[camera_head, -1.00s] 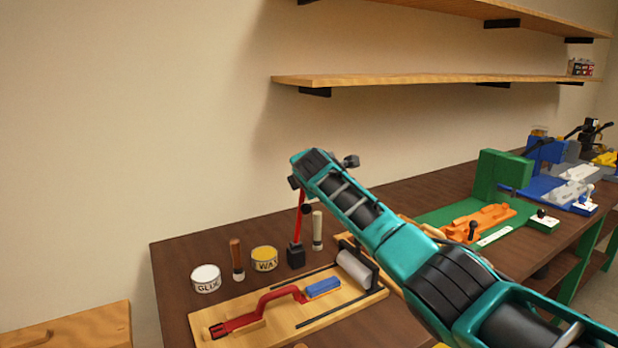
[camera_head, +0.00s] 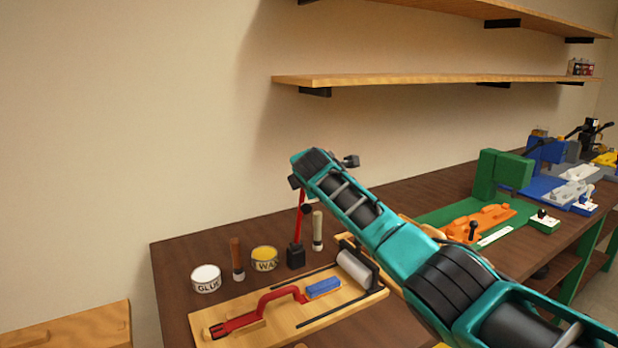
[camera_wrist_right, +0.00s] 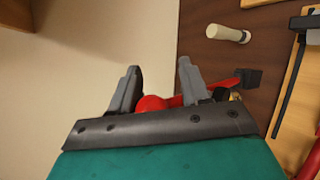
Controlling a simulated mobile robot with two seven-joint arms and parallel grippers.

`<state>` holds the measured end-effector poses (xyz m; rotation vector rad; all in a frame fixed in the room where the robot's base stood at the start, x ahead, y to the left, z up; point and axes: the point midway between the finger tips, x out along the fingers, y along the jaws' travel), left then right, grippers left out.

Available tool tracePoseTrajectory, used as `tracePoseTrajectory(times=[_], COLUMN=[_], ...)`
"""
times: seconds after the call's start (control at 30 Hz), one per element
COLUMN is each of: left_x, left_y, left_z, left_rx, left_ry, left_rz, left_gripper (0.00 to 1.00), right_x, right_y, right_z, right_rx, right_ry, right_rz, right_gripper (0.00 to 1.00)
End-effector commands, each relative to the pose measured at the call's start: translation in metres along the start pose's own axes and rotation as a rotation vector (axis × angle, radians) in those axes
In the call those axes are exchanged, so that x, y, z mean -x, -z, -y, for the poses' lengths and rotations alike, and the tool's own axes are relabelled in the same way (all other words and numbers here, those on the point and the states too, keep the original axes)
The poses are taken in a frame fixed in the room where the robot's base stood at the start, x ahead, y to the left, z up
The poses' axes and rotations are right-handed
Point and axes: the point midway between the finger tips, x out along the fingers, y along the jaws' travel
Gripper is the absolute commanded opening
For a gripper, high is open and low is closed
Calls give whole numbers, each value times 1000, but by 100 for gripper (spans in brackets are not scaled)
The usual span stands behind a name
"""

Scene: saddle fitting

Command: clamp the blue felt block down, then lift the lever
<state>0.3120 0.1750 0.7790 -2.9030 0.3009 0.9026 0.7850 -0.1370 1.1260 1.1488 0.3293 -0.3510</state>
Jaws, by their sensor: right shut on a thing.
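The blue felt block (camera_head: 323,287) lies on a wooden board (camera_head: 330,318) at the front of the bench, at the right end of a red arched handle piece (camera_head: 262,306). A red lever (camera_head: 299,222) stands nearly upright from a black base (camera_head: 296,257) behind the board. My right gripper (camera_head: 301,194) is at the lever's top end. My left gripper is out of view.
A grey roller (camera_head: 356,268) sits at the board's right end. A glue tin (camera_head: 206,279), a wax tin (camera_head: 264,259) and two upright handled tools (camera_head: 237,259) (camera_head: 317,231) stand close around the lever. Orange and green fixtures (camera_head: 480,222) lie further right.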

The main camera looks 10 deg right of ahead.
Motion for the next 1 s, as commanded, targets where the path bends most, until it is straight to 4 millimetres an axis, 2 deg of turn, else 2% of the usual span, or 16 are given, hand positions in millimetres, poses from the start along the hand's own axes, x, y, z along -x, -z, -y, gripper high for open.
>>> tracePoseTrajectory(times=[0.03,0.2,0.23,0.3,0.77,1.0], left_x=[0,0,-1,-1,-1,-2], left_y=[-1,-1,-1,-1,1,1], left_z=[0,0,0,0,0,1], left_rx=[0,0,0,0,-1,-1], left_ry=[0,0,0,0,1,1], left_rz=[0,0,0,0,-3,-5], left_gripper=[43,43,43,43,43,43], right_x=[0,0,0,0,0,11], right_y=[18,18,18,18,17,17], right_z=[6,6,6,6,5,4], right_rx=[-15,-15,-15,-14,-11,-11], right_ry=[8,8,8,8,9,4], right_rz=[-31,-32,-31,-31,-31,-31], right_gripper=[0,0,48,54,54,54])
